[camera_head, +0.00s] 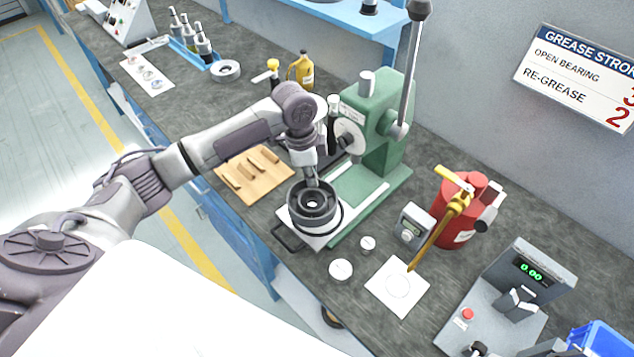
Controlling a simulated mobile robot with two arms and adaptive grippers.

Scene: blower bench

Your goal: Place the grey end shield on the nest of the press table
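The grey end shield (314,218) is a dark grey round part with a hole in its middle. It is at the pale sliding plate of the green press (382,150). A dark curved edge of the nest (341,222) shows around its right side; the rest is hidden under the shield. I cannot tell whether the shield touches the nest or hangs just above it. My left gripper (311,183) points down at the shield's far rim and appears shut on it. The fingertips are small and partly hidden. My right gripper is not in view.
The press lever (408,75) rises behind. A wooden tray (255,178) lies left of the press. A red grease can (464,212), a small gauge (414,225), a white sheet (398,287) and a scale (510,300) stand to the right. Two small round lidded items lie in front.

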